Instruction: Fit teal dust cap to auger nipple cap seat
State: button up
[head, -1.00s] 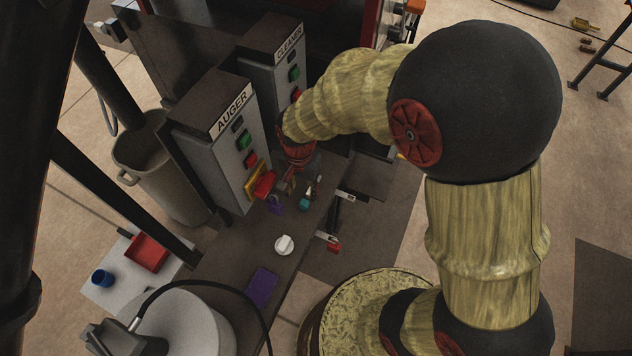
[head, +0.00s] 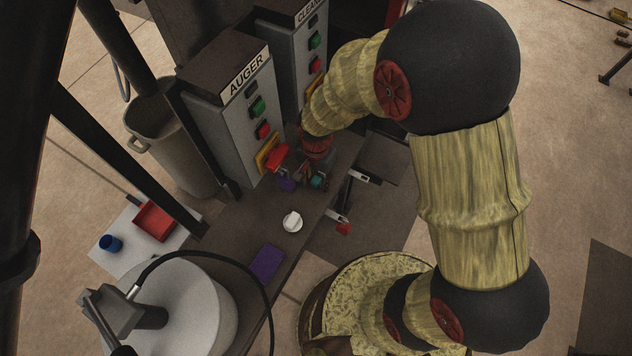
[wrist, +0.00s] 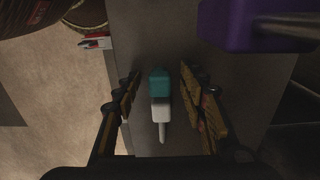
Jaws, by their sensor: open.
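The teal dust cap (head: 316,181) is small and near my gripper (head: 310,172) on the dark bench top in the head view. In the wrist view the teal dust cap (wrist: 159,83) lies between the two fingers of my open gripper (wrist: 160,80), with a gap on both sides. A white piece with a narrow stem (wrist: 161,110) adjoins it on the near side; I cannot tell whether it is part of the cap. The grey AUGER box (head: 232,110) stands left of my gripper. I cannot make out the nipple cap seat.
A purple block (wrist: 240,25) is close at the upper right of the wrist view. A red handle (head: 278,157) juts from the AUGER box. A white knob (head: 291,221) and purple plate (head: 267,262) sit on the bench. A red-tipped clamp (head: 341,224) is at its right edge.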

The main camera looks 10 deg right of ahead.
aim_at(316, 179)
jog(key=shift+r, duration=0.1)
jog(key=shift+c, duration=0.4)
jog(key=c, duration=0.8)
jog(key=shift+c, duration=0.3)
jog(key=shift+r+p, duration=0.3)
jog(key=shift+r, duration=0.2)
notch_tip(316, 179, up, 2)
jog(key=shift+r+p, duration=0.2)
jog(key=shift+p, duration=0.4)
jog(key=s+r+p, duration=0.4)
jog(key=s+r, duration=0.5)
jog(key=s, duration=0.5)
jog(key=shift+d+r, duration=0.3)
jog(key=shift+d, duration=0.15)
